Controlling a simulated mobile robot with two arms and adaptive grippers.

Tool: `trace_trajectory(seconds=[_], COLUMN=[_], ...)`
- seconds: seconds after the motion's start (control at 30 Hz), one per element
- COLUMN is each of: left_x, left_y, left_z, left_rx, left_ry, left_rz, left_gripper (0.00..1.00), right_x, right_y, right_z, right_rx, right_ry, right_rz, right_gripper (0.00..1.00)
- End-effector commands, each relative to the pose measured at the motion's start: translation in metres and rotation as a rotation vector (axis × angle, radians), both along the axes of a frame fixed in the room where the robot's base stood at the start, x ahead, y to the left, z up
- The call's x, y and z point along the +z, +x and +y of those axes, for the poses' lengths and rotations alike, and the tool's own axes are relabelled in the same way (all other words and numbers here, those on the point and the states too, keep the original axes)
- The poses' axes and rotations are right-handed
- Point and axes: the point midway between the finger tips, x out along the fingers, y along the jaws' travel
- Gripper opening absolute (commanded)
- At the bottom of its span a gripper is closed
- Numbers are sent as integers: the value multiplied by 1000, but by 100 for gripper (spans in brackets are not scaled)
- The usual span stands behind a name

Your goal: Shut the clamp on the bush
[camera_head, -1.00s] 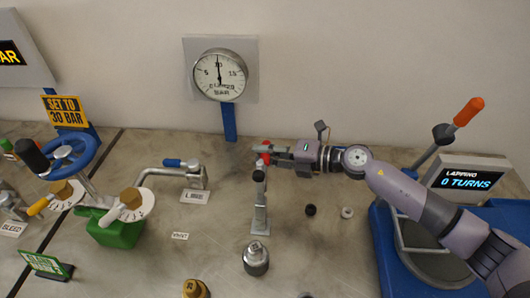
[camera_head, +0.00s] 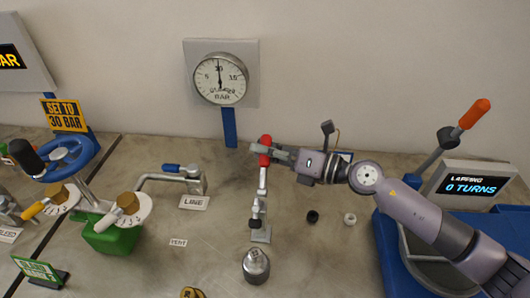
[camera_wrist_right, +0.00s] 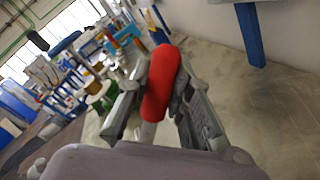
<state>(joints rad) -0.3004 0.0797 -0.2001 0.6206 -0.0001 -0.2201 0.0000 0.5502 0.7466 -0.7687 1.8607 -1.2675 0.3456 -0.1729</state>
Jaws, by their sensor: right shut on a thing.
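The clamp stands mid-bench in the head view, with a red handle grip (camera_head: 265,146), a pale lever (camera_head: 263,180) standing nearly upright below it, and a metal base (camera_head: 261,235). My right gripper (camera_head: 262,153) is shut around the red grip, coming from the right. In the right wrist view the red grip (camera_wrist_right: 161,85) sits between both fingers. The clamp's dark-tipped part (camera_head: 257,206) is low beside the base. I cannot tell which part is the bush or whether anything presses on it. My left gripper is not in view.
A metal fitting (camera_head: 256,265) stands in front of the clamp. A black ring (camera_head: 312,216) and a pale ring (camera_head: 349,219) lie to its right. The gauge (camera_head: 220,79) is behind. The blue lapping station (camera_head: 388,258) fills the right side.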

Motion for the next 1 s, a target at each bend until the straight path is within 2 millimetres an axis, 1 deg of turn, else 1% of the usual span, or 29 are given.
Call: trace_trajectory(seconds=[0.2, 0.53, 0.57, 0.87, 1.0], left_x=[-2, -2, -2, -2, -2], left_y=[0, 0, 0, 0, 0], left_z=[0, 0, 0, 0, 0], left_rx=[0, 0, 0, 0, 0], left_ry=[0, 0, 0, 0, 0], left_rz=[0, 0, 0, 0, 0], left_gripper=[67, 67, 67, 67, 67], right_x=[1, 1, 1, 2, 2], right_y=[-2, -2, -2, -2, -2], right_z=[0, 0, 0, 0, 0], right_rx=[-1, 0, 1, 0, 0], right_ry=[-8, -8, -9, -7, -7], right_rz=[-30, -31, -31, -29, -29], right_gripper=[0, 0, 21, 41, 41])
